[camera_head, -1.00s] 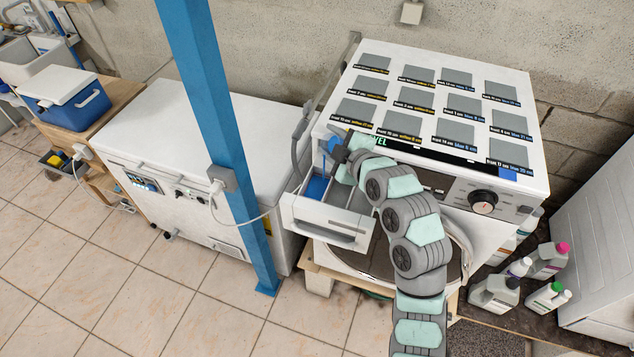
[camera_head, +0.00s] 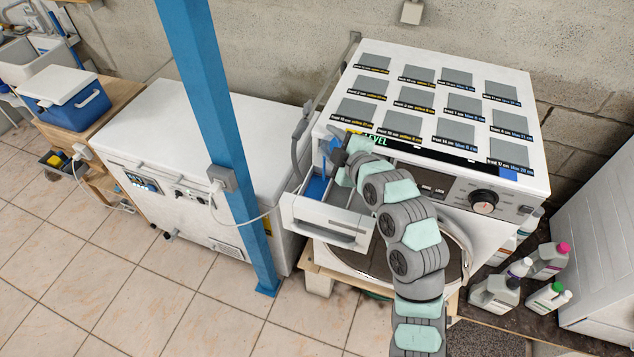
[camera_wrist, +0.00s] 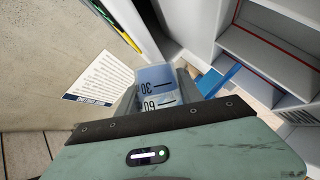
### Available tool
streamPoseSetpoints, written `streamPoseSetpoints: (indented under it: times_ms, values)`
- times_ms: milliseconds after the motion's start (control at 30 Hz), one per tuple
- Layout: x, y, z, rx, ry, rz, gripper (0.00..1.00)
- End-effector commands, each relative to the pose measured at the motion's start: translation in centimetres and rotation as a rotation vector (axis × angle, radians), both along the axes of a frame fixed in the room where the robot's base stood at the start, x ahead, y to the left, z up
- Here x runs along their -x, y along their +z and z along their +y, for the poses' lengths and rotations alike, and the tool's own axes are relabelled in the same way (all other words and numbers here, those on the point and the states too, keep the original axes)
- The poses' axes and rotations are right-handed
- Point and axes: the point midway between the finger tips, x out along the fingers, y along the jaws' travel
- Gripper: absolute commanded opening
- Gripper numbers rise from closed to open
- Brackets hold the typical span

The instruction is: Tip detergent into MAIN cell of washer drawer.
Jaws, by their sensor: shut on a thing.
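The white washer drawer (camera_head: 325,222) is pulled out at the washer's left front in the head view. A blue part (camera_head: 317,188) sits in its left side, and a grey cell lies open to the right. My gripper (camera_head: 340,150) is above the drawer's rear part. In the wrist view it is shut on a translucent bluish measuring cup (camera_wrist: 158,78) marked 30 and 60, with the numerals upside down. The cup's contents cannot be made out. The wrist view also shows drawer walls, a red line and the blue part (camera_wrist: 218,80) to the right of the cup.
The washer top (camera_head: 440,95) carries several grey labelled squares. A blue post (camera_head: 205,110) stands left of the drawer, before a white chest freezer (camera_head: 150,120). A grey hose (camera_head: 300,140) hangs close by the drawer. Several bottles (camera_head: 495,292) stand at lower right.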

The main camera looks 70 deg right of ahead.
Motion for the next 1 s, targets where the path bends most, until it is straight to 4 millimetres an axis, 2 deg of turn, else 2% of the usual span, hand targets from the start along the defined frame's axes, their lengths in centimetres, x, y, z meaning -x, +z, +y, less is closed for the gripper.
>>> streamPoseSetpoints:
  times_ms: [1000]
  values:
    - [-0.01, -0.49, 0.03, 0.071, 0.000, 0.032, 0.02]
